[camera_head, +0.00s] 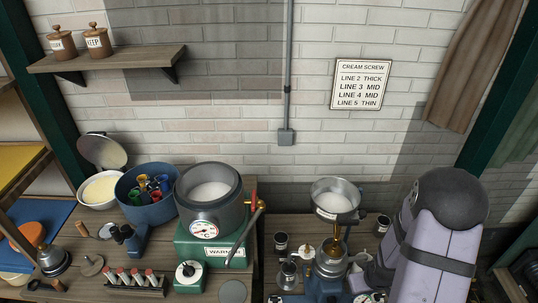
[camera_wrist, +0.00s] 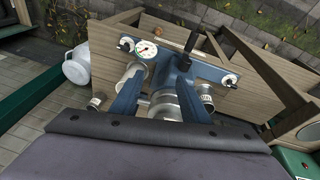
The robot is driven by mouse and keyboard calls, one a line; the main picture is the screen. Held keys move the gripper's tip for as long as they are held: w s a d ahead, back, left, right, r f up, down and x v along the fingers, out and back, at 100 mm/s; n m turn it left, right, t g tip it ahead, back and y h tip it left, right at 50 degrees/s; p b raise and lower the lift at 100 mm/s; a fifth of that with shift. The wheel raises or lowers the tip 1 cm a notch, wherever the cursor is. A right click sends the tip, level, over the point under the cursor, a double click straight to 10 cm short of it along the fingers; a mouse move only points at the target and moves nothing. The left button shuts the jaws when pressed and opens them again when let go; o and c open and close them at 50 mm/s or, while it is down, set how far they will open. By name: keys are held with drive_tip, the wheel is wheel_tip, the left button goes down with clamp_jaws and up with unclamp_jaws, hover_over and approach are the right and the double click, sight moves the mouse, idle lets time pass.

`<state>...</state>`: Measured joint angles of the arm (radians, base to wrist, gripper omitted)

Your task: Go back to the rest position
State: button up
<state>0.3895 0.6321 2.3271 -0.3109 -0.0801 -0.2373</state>
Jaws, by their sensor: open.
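My gripper (camera_wrist: 158,82) shows in the wrist view as two blue fingers standing apart, with nothing clearly held between them. Beyond and between them are a silver cylinder (camera_wrist: 165,106) and a blue fitting with a round gauge (camera_wrist: 146,48). I cannot tell whether the fingers touch these. In the camera_head view my lilac arm fills the right side, and my gripper is not clearly visible there. A steel bowl of white liquid (camera_head: 335,199) sits on top of the separator (camera_head: 330,262), left of my arm.
On the left bench stand a green warmer with a grey pot (camera_head: 210,198), a blue tub of coloured items (camera_head: 146,187), a white bowl (camera_head: 101,189) and a rack of red-topped vials (camera_head: 135,280). Small dark jars (camera_head: 281,242) stand near the separator. A wall shelf (camera_head: 110,59) is upper left.

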drive_tip(key=s+a+r+m+g, duration=0.1)
drive_tip(key=s+a+r, duration=0.4)
drive_tip(key=a+r, duration=0.1)
drive_tip(key=s+a+r+g, duration=0.1)
drive_tip(key=s+a+r, duration=0.5)
drive_tip(key=r, duration=0.3)
drive_tip(key=shift+s+a+r+m+g+y, duration=0.25)
drive_tip(key=shift+a+m+g+y, duration=0.15)
drive_tip(key=shift+a, duration=0.1)
drive_tip(key=shift+o, duration=0.2)
drive_tip(key=shift+w, duration=0.1)
